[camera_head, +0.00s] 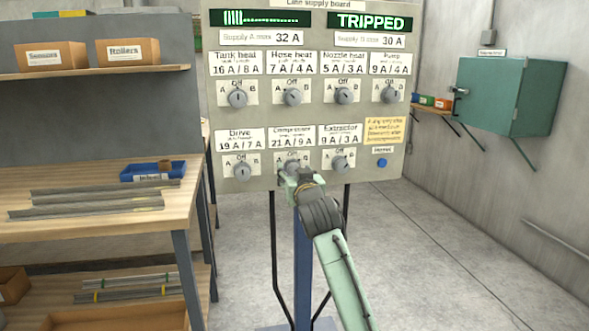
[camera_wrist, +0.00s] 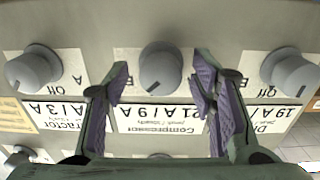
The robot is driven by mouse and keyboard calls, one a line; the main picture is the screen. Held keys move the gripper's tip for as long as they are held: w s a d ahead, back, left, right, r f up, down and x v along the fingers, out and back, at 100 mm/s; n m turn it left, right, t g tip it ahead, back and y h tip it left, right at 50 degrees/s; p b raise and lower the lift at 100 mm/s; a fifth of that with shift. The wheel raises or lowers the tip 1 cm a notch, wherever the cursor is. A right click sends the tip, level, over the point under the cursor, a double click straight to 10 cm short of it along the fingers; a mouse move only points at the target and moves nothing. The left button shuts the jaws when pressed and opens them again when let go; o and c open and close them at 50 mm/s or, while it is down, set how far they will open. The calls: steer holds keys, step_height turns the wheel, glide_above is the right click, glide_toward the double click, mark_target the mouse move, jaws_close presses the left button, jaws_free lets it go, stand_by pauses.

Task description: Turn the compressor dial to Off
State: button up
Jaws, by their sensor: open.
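The compressor dial (camera_head: 291,167) is a grey round knob in the lower row of the supply board (camera_head: 312,115), between the Drive and Extractor dials. Its lower part is hidden by my gripper (camera_head: 289,180) in the head view. In the wrist view, which is upside down, the compressor dial (camera_wrist: 160,70) is in the middle above its "Compressor" label (camera_wrist: 165,118). My gripper (camera_wrist: 162,72) is open, with one purple-padded finger on each side of the dial and a visible gap to each.
The Drive dial (camera_head: 242,171) and Extractor dial (camera_head: 340,163) flank the compressor dial closely. A blue button (camera_head: 382,162) is at the board's lower right. The display (camera_head: 371,21) reads TRIPPED. A workbench (camera_head: 100,235) stands left; the floor at right is clear.

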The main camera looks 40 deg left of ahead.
steer(key=shift+w+a, duration=0.35)
steer(key=shift+a, duration=0.1)
steer(key=shift+d, duration=0.1)
steer(key=c, duration=1.1)
steer(key=shift+c, duration=0.2)
